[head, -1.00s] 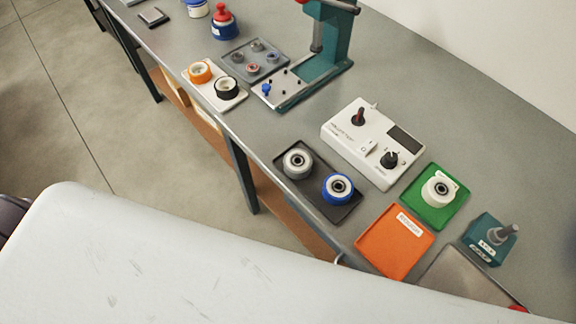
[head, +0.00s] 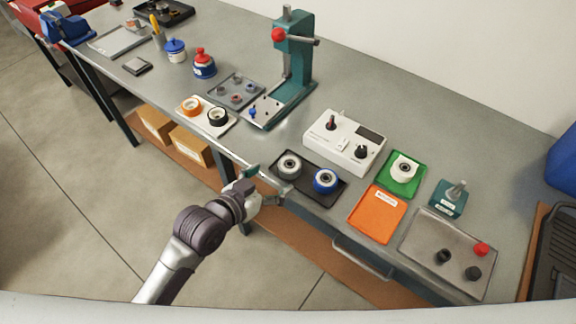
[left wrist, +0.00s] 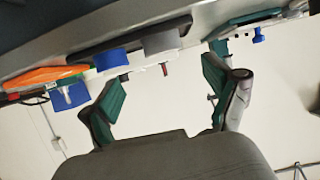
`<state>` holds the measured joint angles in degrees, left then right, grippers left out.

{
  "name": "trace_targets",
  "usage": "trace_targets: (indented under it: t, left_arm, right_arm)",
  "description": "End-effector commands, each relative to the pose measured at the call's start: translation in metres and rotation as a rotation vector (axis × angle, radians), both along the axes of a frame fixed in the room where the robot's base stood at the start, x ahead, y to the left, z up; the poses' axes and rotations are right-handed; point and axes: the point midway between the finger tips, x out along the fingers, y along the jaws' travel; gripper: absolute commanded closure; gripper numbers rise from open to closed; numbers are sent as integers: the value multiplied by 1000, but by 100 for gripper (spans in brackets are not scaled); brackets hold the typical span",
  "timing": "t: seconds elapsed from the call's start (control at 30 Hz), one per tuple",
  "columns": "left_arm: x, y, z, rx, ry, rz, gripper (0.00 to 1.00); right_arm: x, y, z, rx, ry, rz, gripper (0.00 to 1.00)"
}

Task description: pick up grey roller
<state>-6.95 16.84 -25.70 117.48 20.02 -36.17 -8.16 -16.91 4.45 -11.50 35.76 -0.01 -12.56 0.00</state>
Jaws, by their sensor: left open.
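The grey roller (head: 290,165) stands upright on the left part of a dark tray (head: 322,195) near the bench's front edge. A blue roller (head: 325,181) stands just right of it on the same tray. My left gripper (head: 267,180) is open and empty at the bench edge, in front of and slightly left of the grey roller, and apart from it. The left wrist view looks tilted over; there the grey roller (left wrist: 160,42) shows beyond and between the open teal fingers (left wrist: 162,90), beside the blue roller (left wrist: 111,59). My right gripper is out of view.
A white control box (head: 344,142) stands behind the dark tray. A white tray (head: 207,119) with orange and black rings lies left. A drill-like press (head: 293,60) stands farther back.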

Motion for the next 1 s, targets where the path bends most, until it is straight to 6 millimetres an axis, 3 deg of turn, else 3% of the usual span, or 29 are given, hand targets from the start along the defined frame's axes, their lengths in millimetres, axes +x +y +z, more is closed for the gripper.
trace_targets:
  t: [0.1,0.37,0.7,1.0]
  left_arm:
    - [17,-12,-7,-1,0,0,11]
    - [33,-23,-16,0,0,0,11]
    - [69,-43,-34,-1,1,0,11]
    - [72,-44,-36,0,0,0,13]
  right_arm:
    - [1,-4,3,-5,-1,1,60]
    - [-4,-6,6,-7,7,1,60]
    - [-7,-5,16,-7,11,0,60]
    - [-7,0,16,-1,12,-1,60]
